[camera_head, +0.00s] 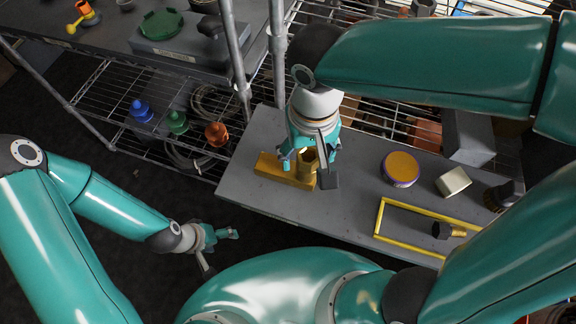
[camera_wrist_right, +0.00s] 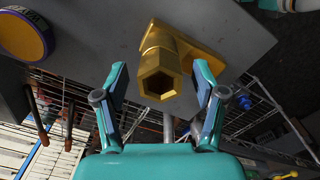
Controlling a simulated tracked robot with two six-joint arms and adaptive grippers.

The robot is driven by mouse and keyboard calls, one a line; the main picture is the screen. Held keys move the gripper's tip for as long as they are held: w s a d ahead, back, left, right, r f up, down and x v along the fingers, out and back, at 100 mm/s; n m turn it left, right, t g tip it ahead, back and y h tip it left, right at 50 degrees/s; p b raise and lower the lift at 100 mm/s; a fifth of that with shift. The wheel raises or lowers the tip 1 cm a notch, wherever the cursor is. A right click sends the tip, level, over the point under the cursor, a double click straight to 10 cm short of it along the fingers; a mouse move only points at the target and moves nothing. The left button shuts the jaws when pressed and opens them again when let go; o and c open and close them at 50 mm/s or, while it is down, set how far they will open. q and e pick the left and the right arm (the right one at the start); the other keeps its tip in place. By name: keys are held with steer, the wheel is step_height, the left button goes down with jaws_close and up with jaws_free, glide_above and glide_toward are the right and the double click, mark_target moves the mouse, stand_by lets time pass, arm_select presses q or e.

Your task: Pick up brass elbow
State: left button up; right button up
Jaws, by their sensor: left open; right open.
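The brass elbow (camera_head: 308,160) is a golden fitting on the grey shelf top, partly hidden by my right gripper in the head view. In the right wrist view the brass elbow (camera_wrist_right: 160,75) shows its hexagonal open end towards the camera. My left gripper (camera_head: 219,251) is open and empty, low at the left, away from the shelf.
On the grey shelf top (camera_head: 345,205) are a purple-and-yellow round tin (camera_head: 401,168), a beige block (camera_head: 453,181), a yellow frame (camera_head: 410,206) and a black-and-brass fitting (camera_head: 447,230). A metal post (camera_head: 278,60) stands behind. A wire rack (camera_head: 110,95) holds coloured fittings at the left.

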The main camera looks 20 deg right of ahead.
step_height(320, 180, down, 2)
steer(key=shift+f, duration=0.2)
jaws_close()
